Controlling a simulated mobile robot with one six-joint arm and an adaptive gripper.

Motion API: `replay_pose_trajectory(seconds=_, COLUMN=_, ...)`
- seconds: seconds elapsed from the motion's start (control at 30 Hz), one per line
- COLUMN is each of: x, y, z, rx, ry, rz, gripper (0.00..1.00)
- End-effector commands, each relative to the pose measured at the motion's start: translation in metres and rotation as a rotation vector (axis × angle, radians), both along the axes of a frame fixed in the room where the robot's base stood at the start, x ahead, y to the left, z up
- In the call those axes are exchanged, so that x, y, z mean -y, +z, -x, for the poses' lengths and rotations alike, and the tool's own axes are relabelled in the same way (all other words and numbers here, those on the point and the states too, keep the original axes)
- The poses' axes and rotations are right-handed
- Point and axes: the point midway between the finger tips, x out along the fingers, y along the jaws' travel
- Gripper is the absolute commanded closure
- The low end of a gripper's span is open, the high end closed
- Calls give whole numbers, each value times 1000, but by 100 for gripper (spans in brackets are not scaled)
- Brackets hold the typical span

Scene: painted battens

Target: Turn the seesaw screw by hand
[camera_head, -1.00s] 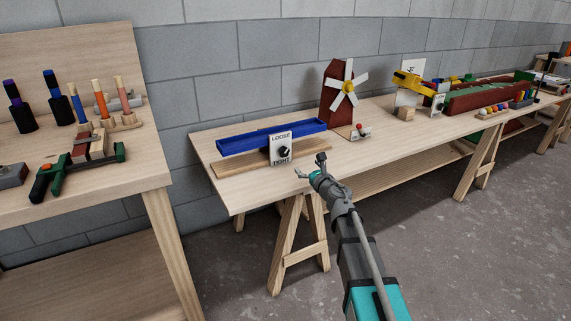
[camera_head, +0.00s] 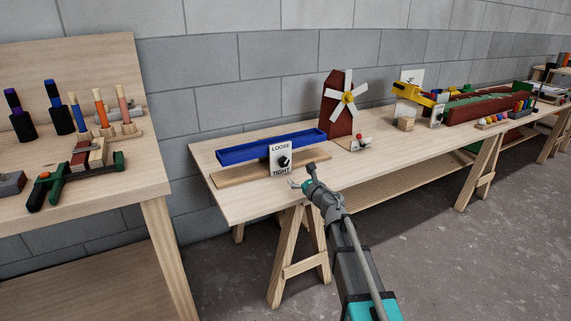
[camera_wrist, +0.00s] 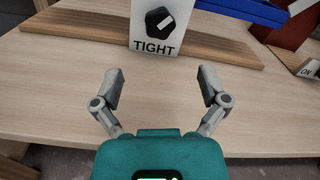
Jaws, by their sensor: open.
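The seesaw is a blue trough (camera_head: 262,150) on a wooden base (camera_head: 238,174) at the left end of the long bench. In front stands a white plate (camera_head: 276,171) marked LOOSE at the top and TIGHT at the bottom. The black screw knob (camera_head: 284,162) is on that plate. My gripper (camera_head: 301,175) is open and empty, just right of and in front of the plate. In the wrist view its two fingers (camera_wrist: 162,88) are apart, short of the plate.
A red windmill (camera_head: 338,119) with white sails stands right of the seesaw. A yellow device (camera_head: 414,99) stands farther right. The bench top (camera_head: 240,205) in front of the seesaw is clear. Another bench (camera_head: 120,195) with tools and pegs is at the left.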

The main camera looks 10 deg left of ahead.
Motion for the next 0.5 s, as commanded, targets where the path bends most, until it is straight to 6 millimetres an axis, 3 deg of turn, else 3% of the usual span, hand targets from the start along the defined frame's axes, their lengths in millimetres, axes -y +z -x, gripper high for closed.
replay_pose_trajectory(seconds=0.5, x=-45, y=0, z=-68, rx=0, ry=0, rz=0, gripper=6)
